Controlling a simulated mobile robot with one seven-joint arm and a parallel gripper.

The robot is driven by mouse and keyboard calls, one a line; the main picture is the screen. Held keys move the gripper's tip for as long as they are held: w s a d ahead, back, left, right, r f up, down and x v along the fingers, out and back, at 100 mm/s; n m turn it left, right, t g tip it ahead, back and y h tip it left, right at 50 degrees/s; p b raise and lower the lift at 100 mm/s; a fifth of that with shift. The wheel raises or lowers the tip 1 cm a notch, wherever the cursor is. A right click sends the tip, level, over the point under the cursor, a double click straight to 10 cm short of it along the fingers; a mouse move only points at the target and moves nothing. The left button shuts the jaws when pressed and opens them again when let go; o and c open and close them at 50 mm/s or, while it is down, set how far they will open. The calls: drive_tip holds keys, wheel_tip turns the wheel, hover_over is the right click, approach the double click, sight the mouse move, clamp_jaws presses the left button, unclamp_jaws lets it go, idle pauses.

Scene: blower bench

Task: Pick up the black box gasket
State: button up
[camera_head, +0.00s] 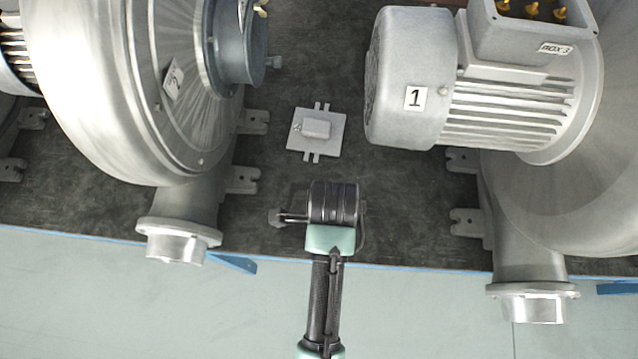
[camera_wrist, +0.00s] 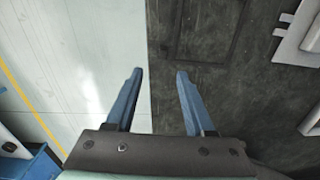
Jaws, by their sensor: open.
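The black box gasket (camera_wrist: 204,32) shows in the wrist view as a thin dark rectangular frame lying flat on the dark bench top, near its edge. Its upper end is cut off by the picture. It is hard to tell from the bench by colour. In the head view it is mostly or wholly hidden by my arm. My gripper (camera_wrist: 160,73) is open, with two blue fingers apart and nothing between them. The fingertips appear below and left of the gasket in the wrist view, over the bench edge. In the head view the fingers are hidden under the wrist.
A grey plate with tabs (camera_head: 317,132) lies on the bench beyond my gripper. A blower marked 2 (camera_head: 165,120) stands left, and a motor marked 1 (camera_head: 410,80) with an open terminal box (camera_head: 530,35) stands right. The bench top (camera_head: 400,215) between them is mostly clear.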

drive_tip(key=f, duration=0.9)
drive_tip(key=shift+w+a+f, duration=0.2)
drive_tip(key=shift+w, duration=0.05)
clamp_jaws()
